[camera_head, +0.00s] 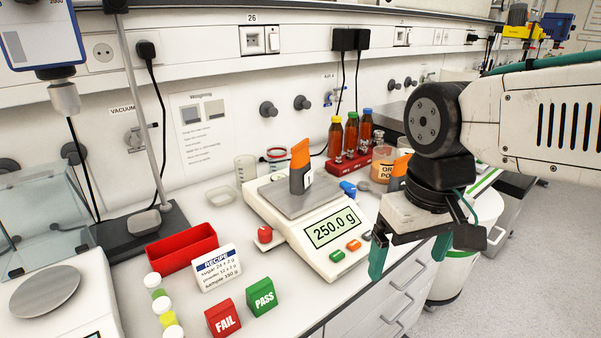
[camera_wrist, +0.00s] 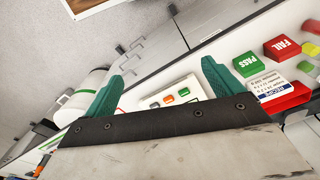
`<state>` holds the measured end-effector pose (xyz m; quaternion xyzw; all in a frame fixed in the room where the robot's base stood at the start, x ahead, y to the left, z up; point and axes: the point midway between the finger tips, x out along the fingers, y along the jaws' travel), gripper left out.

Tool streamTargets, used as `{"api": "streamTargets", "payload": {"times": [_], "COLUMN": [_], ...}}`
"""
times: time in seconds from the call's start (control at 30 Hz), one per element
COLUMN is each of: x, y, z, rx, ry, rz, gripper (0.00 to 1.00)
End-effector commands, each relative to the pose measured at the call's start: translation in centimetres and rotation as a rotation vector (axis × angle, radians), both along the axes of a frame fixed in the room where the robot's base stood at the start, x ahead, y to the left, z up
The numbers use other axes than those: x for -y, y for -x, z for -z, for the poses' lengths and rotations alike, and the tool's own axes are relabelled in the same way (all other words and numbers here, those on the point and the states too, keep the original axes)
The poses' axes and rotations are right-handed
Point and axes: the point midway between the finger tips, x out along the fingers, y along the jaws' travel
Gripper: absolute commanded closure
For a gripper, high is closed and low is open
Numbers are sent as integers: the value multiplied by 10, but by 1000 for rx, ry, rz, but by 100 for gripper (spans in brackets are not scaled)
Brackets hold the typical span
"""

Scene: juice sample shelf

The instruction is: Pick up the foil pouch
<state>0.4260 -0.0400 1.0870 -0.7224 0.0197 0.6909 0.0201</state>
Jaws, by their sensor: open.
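An upright pack (camera_head: 301,168), orange above and grey below with a white label, stands on the pan of the balance (camera_head: 330,232). It may be the foil pouch, but I cannot tell for sure. A second orange pack (camera_head: 398,168) shows partly behind my arm, its lower part hidden. My gripper (camera_head: 424,240) is open and empty, to the right of the balance by the counter's front edge, apart from both packs. In the wrist view its two green fingers (camera_wrist: 164,76) are spread, with the balance's buttons (camera_wrist: 176,96) showing between them.
A red rack (camera_head: 348,166) holds several bottles behind the balance. A red tray (camera_head: 181,248), recipe card (camera_head: 216,268), and FAIL (camera_head: 223,318) and PASS (camera_head: 262,297) blocks stand left. A white bin (camera_head: 455,268) is on the floor at right. Open floor (camera_head: 520,290) lies right.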

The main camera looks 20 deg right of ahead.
Motion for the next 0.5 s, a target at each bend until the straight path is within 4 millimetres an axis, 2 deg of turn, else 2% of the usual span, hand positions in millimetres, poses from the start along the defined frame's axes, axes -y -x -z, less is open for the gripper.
{"api": "streamTargets", "payload": {"times": [0.07, 0.17, 0.27, 0.37, 0.4, 0.5], "x": [-2, -16, -32, -42, -43, -37], "y": [-12, -37, -73, -119, -141, -196], "z": [11, 22, 30, 34, 36, 37], "rx": [-65, -126, -173, -219, -238, -289], "ry": [-64, -219, -406, -608, -691, -899], "rz": [66, 228, 459, 745, 872, 1202], "gripper": [8, 8, 8, 8, 8, 8]}}
